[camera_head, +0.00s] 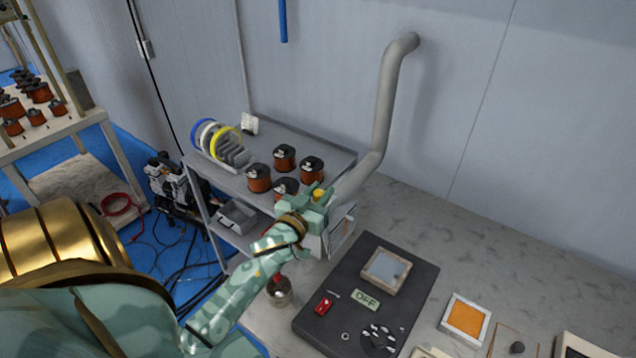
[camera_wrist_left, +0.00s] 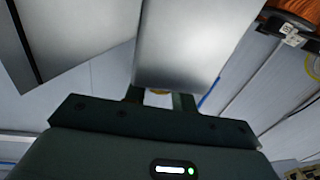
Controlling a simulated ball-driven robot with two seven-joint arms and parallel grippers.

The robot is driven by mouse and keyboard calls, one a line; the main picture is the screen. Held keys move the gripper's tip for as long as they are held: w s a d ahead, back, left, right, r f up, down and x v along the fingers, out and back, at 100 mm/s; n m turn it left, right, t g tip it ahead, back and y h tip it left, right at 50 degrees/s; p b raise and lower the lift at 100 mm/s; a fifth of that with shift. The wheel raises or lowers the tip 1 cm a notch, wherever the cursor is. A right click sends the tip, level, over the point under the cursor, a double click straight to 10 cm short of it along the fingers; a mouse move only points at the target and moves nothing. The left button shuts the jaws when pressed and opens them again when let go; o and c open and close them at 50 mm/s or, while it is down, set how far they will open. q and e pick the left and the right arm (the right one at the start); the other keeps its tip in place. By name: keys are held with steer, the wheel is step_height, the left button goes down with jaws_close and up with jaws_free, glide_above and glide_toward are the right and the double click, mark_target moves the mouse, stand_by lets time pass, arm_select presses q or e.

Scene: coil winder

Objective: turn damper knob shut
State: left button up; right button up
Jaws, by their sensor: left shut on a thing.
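The grey duct pipe (camera_head: 383,105) comes out of the wall and bends down toward the bench's back left. My left gripper (camera_head: 320,202) is at the pipe's lower end, with a small yellow damper knob (camera_head: 319,193) showing at it. A broad grey metal surface (camera_wrist_left: 190,40) fills the view just beyond. The fingers hide most of the knob, so its angle cannot be told. My right gripper is not in view.
A grey shelf cart (camera_head: 222,176) with several copper coils (camera_head: 259,178) and coloured spools (camera_head: 226,141) stands left of the gripper. A small jar (camera_head: 279,293) stands near my forearm.

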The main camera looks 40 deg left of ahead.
arm_select(q)
steer(key=shift+n+y, duration=0.5)
steer(key=shift+y, duration=0.3)
steer(key=o, duration=1)
steer(key=shift+s, duration=0.1)
